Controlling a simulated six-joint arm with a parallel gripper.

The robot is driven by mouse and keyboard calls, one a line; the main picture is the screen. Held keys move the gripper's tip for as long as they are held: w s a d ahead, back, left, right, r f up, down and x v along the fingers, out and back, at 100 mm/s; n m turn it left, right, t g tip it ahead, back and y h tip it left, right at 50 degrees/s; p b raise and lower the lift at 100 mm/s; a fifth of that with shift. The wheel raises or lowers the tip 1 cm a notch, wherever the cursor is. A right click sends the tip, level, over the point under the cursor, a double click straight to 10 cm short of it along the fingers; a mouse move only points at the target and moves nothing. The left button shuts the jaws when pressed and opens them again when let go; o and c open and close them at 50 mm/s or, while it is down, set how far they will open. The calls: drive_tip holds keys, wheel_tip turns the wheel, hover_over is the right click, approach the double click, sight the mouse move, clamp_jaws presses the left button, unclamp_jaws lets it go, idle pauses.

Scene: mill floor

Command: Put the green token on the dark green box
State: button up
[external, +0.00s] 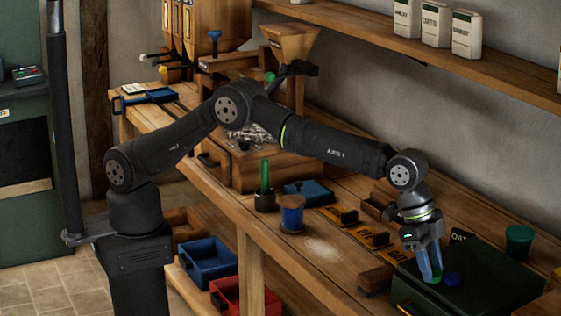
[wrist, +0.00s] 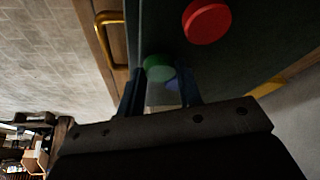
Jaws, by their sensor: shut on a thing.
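My gripper (external: 431,278) points down over the dark green box (external: 492,288) at the lower right of the external view. It is shut on the green token (wrist: 158,67), which shows between the fingertips (wrist: 158,88) in the wrist view. In the external view only a small bit of the green token (external: 436,281) shows at the fingertips. The token is low over the box top; I cannot tell whether it touches. The box surface also fills the upper middle of the wrist view (wrist: 250,50).
A dark green cup (external: 519,241) stands behind the box. Wooden blocks (external: 376,275) lie left.

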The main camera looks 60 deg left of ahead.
sight(439, 274)
drive_tip(key=shift+f, duration=0.1)
drive_tip(key=o, duration=0.9)
drive_tip(key=shift+o, duration=0.2)
drive_tip(key=v, duration=1.2)
drive_tip(key=x, duration=1.2)
drive_tip(key=shift+f, duration=0.2)
wheel_tip(439, 274, up, 3)
drive_tip(key=shift+f, duration=0.1)
drive_tip(key=shift+r, duration=0.75)
